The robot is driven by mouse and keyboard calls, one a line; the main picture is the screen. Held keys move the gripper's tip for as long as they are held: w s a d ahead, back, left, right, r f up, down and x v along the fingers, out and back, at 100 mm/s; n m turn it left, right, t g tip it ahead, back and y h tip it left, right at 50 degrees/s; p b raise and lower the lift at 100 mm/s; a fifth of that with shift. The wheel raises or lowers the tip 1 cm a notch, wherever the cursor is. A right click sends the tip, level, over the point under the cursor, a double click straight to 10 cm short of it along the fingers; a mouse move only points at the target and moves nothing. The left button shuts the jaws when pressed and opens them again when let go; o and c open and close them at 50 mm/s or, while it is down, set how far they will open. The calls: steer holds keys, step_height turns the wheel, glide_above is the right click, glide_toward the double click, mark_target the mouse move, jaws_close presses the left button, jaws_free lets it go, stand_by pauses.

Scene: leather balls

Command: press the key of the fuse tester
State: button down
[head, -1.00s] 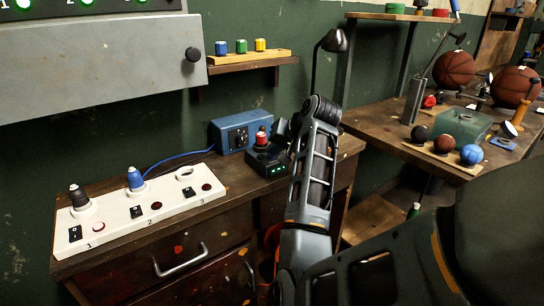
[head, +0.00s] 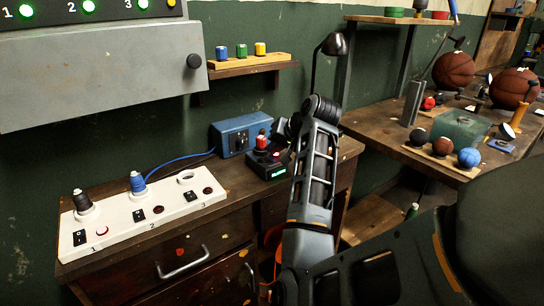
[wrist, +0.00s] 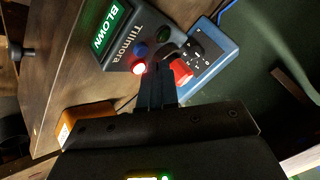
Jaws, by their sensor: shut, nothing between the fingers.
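The fuse tester (head: 262,169) is a small dark box on the wooden bench, beside a blue box. In the wrist view its green display (wrist: 107,30) reads BLOWN, with a lit red lamp (wrist: 138,68) and a blue round part (wrist: 140,49) near it. A red-capped fuse (wrist: 181,71) stands upright on the tester; it also shows in the head view (head: 261,141). My gripper (wrist: 156,72) is shut and empty, its fingertips over the tester between the red lamp and the fuse. The fingertips hide part of the panel; I cannot tell whether they touch the key.
A blue box (head: 236,134) with a cable stands behind the tester. A white panel (head: 128,225) with numbered sockets lies to the left. A shelf (head: 253,61) holds several coloured fuses. Another table (head: 385,140) with balls stands at the right.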

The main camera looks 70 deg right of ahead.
step_height(320, 180, up, 5)
steer(key=p, duration=0.5)
stand_by(0.3)
stand_by(0.8)
steer(key=n+h, duration=0.3)
steer(key=n, duration=0.1)
glide_toward(281, 167)
steer(key=w+f, duration=0.2)
steer(key=w, duration=0.2)
steer(key=s+a+f+n+t+y, duration=0.1)
steer(key=s+a+f+n+t, duration=0.15)
steer(key=a, duration=0.55)
steer(key=s+a+f+n+t, duration=0.1)
steer(key=s+a+n, duration=0.3)
steer(key=a, duration=0.4)
steer(key=s+a+r+n+t+y, duration=0.1)
steer(key=s+a+r+n+y, duration=0.1)
steer(key=s+a, duration=0.6)
steer(key=s+a+r+n+t+y, duration=0.1)
steer(key=s+a+r+y, duration=0.3)
steer(key=a, duration=0.9)
steer(key=s+r+t, duration=0.1)
steer(key=s+r, duration=0.1)
steer(key=s, duration=0.2)
steer(key=shift+s+a+n, duration=0.2)
steer(key=shift+s+n, duration=0.1)
steer(key=shift+n, duration=0.05)
